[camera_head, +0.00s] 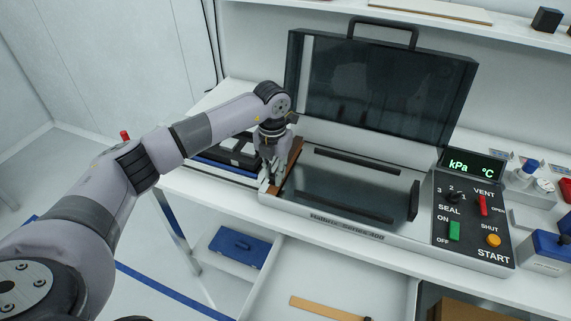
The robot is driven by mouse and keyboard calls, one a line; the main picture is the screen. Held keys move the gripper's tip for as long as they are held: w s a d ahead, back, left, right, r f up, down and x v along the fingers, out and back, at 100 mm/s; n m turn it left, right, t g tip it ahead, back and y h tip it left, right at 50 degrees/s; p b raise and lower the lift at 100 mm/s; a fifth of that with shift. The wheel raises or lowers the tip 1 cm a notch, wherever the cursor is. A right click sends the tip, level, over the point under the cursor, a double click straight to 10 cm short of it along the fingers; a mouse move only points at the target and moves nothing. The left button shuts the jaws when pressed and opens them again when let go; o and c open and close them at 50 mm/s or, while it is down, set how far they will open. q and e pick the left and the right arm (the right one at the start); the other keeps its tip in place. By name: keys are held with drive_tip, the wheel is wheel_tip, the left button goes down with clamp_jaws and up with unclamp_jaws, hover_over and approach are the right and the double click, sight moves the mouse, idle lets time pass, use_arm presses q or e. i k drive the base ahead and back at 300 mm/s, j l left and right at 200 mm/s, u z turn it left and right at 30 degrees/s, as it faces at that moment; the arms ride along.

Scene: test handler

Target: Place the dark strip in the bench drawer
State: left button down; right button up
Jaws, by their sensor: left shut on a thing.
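A dark brown strip (292,158) stands along the left edge of the machine's bed, partly hidden by my gripper. My left gripper (271,187) reaches down at that left edge and is shut on the strip; the exact grip between the fingertips is hard to see. The bench drawer (270,296) is pulled out below the bench front, and a tan strip (325,308) with a dark end lies in it. My right gripper is not in view.
The machine's dark lid (380,85) stands open behind the bed (360,185), which carries black bars. A control panel (474,218) is on the right. Black cases (232,150) lie left of the machine. A blue box (238,247) lies low, left of the drawer.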

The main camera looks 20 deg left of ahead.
sight(337, 287)
drive_tip(key=l+u, duration=0.2)
drive_tip(key=l, duration=0.55)
drive_tip(key=l+u, duration=0.25)
drive_tip(key=l, duration=0.5)
drive_tip(key=l+u, duration=0.2)
drive_tip(key=l, duration=0.5)
drive_tip(key=k+l+u, duration=0.2)
drive_tip(key=l, duration=0.55)
